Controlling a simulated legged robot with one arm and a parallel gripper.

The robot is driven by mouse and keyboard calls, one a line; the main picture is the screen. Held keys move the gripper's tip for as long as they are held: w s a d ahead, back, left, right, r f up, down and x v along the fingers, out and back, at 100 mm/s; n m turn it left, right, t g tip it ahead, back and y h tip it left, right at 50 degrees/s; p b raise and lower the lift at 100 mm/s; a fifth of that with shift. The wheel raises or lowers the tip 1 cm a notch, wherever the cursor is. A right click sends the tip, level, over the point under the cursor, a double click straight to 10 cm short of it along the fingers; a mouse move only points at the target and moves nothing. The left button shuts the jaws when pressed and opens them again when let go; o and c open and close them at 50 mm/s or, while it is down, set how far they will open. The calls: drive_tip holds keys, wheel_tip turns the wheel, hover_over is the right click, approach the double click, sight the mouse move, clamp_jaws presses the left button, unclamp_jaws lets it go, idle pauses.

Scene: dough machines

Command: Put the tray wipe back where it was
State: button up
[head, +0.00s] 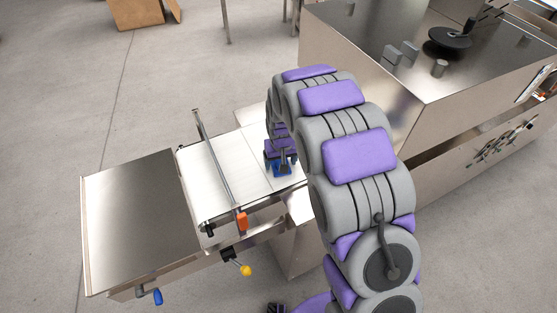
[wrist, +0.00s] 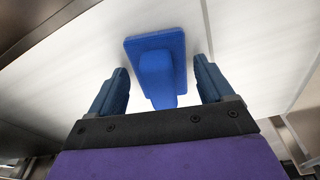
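The tray wipe (wrist: 156,44) is a blue block with a flat rectangular base and a raised blue handle. In the wrist view it rests base-down on a white surface. My gripper (wrist: 160,70) is open, with one dark blue finger on each side of the handle. Gaps show between the handle and both fingers. In the head view the wipe (head: 283,171) shows as a small blue patch on the white conveyor belt (head: 225,168), under my gripper (head: 281,160). My arm hides part of the belt around it.
A metal bar on a frame (head: 215,165) crosses the belt to the left of my gripper. A bare steel table (head: 140,212) stands at the belt's left end. A large steel machine (head: 350,75) rises behind and right of my arm. Grey floor (head: 60,110) is clear at left.

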drive_tip(key=shift+o, duration=0.5)
drive_tip(key=shift+d+r, duration=0.1)
drive_tip(key=shift+d, duration=0.55)
drive_tip(key=shift+a+r, duration=0.4)
drive_tip(key=shift+a, duration=0.05)
wheel_tip(320, 180, up, 11)
drive_tip(key=s+d+p, duration=0.1)
drive_tip(key=s+p, duration=0.1)
drive_tip(key=s+d+r, duration=0.5)
drive_tip(key=s, duration=0.2)
drive_tip(key=s+d+r+m+g, duration=0.1)
drive_tip(key=s+d+r, duration=0.1)
drive_tip(key=s, duration=0.8)
drive_tip(key=s+d+r+m+g, duration=0.1)
drive_tip(key=s+d, duration=0.4)
drive_tip(key=s, duration=0.5)
drive_tip(key=s+d+r+m+g, duration=0.1)
drive_tip(key=s+d+r, duration=0.2)
drive_tip(key=s, duration=0.7)
drive_tip(key=shift+d, duration=0.25)
